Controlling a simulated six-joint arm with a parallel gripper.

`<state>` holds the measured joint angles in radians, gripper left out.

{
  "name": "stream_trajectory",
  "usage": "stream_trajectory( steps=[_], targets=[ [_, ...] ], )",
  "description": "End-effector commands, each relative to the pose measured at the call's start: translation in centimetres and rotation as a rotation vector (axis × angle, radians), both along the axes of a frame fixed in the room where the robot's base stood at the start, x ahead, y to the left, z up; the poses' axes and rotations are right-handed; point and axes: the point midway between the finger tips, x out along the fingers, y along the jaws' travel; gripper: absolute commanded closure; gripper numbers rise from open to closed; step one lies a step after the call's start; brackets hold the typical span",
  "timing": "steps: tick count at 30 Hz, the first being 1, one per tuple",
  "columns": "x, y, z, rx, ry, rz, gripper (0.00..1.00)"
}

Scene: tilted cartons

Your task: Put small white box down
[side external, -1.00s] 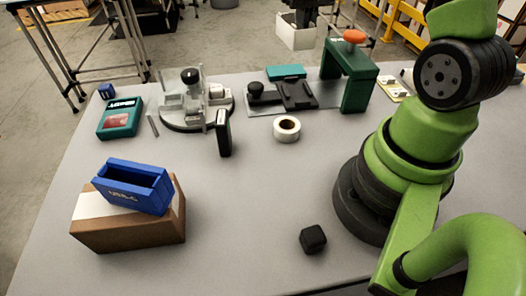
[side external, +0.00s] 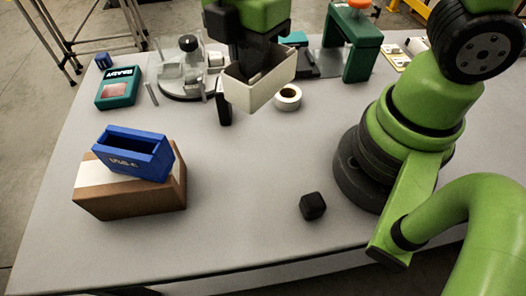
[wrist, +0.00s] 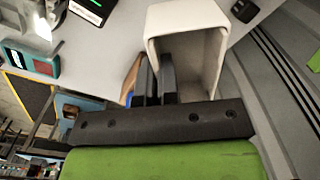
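The small white box (side external: 268,88) is an open-topped bin, held tilted in the air above the back middle of the table in the side view. My gripper (side external: 256,66) reaches down from above and is shut on one wall of it. In the wrist view the white box (wrist: 188,18) opens toward the camera, and the dark fingers of my gripper (wrist: 155,80) pinch its left wall. The fingertips are partly hidden by the box. A gap shows between the box and the grey table.
A blue bin (side external: 135,155) sits tilted on a brown carton (side external: 135,195) at the front left. A black cube (side external: 313,206), white tape roll (side external: 288,98), teal case (side external: 118,88) and green stand (side external: 350,45) are around.

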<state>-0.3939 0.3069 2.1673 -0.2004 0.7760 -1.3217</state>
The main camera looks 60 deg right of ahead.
Motion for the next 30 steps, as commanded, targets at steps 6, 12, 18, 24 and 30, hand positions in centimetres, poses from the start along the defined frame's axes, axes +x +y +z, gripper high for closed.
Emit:
stream_trajectory(
  steps=[6,12,18,24,30],
  targets=[
    [-0.6,0.5,-2.2,-0.002,0.005,0.064,1.00],
    [-0.6,0.4,-5.0,-0.003,0.006,0.060,1.00],
    [-0.6,0.4,-7.3,-0.003,0.006,0.059,1.00],
    [-0.6,0.4,-10.9,-0.002,0.007,0.058,1.00],
    [-0.5,0.5,-12.7,0.000,0.002,0.058,1.00]
  ],
)
